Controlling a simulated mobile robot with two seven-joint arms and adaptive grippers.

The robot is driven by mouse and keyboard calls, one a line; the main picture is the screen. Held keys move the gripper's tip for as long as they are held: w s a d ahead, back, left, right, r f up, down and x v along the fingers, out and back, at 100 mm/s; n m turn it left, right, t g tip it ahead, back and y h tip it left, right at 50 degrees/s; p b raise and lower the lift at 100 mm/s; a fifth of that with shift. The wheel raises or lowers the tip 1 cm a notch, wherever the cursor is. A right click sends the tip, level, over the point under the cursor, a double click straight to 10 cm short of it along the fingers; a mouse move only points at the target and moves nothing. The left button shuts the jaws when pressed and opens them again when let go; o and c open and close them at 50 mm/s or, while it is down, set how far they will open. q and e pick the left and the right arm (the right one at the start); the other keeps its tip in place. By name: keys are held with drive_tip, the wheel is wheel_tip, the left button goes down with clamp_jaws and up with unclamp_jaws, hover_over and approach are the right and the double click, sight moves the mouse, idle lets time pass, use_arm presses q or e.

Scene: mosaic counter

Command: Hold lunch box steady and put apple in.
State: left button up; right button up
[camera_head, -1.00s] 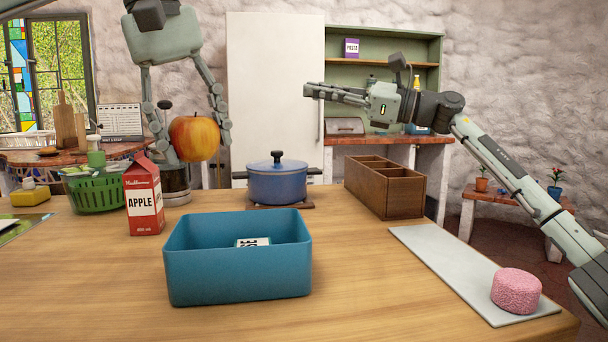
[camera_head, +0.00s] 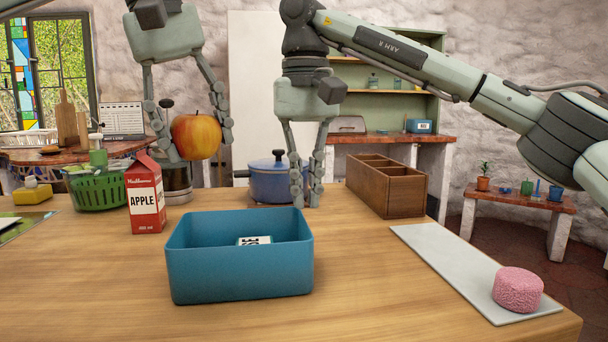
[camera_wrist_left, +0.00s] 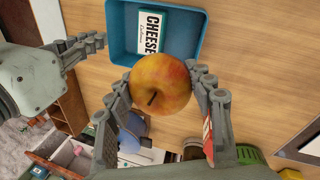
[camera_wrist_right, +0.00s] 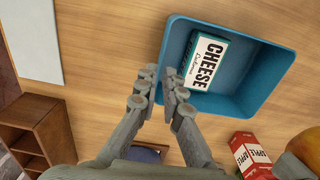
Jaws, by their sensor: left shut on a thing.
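The lunch box, an open blue box (camera_head: 238,277), stands on the counter with a boxed cheese (camera_wrist_right: 207,62) lying inside. The cheese label also shows in the left wrist view (camera_wrist_left: 151,32). My left gripper (camera_head: 199,147) is shut on the red-yellow apple (camera_head: 196,136), holding it in the air behind and left of the box. The apple shows between the fingers in the left wrist view (camera_wrist_left: 160,82). My right gripper (camera_head: 306,201) points down by the box's back right corner, fingers slightly apart with nothing between them. I cannot tell whether it touches the rim.
A red apple carton (camera_head: 146,200) and a green basket (camera_head: 97,190) stand left of the box. A blue pot (camera_head: 269,182) is behind my right gripper. A wooden divided crate (camera_head: 399,193) and a grey board (camera_head: 440,258) with a pink round item (camera_head: 518,289) are at right.

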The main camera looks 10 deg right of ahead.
sight(197, 161)
wheel_tip(197, 161, down, 10)
drive_tip(key=shift+r, duration=0.1)
idle(0.4)
clamp_jaws()
use_arm(q)
wheel_tip(197, 161, down, 5)
drive_tip(key=n+t+y, duration=0.1)
drive_tip(key=n, duration=0.4)
drive_tip(key=shift+r+n, duration=0.15)
drive_tip(key=shift+n, duration=0.25)
drive_tip(key=shift+s+a+x, duration=0.1)
drive_tip(key=shift+x, duration=0.6)
drive_tip(key=shift+s+a+x, duration=0.1)
drive_tip(key=shift+s+x, duration=0.05)
drive_tip(key=shift+x, duration=0.55)
drive_tip(key=shift+s+a+x, duration=0.15)
drive_tip(key=shift+x, duration=0.85)
drive_tip(key=shift+s+a+x, duration=0.15)
drive_tip(key=shift+s+x, duration=0.05)
drive_tip(key=shift+x, duration=0.8)
drive_tip(key=shift+s+a+x, duration=0.15)
drive_tip(key=shift+x, duration=0.85)
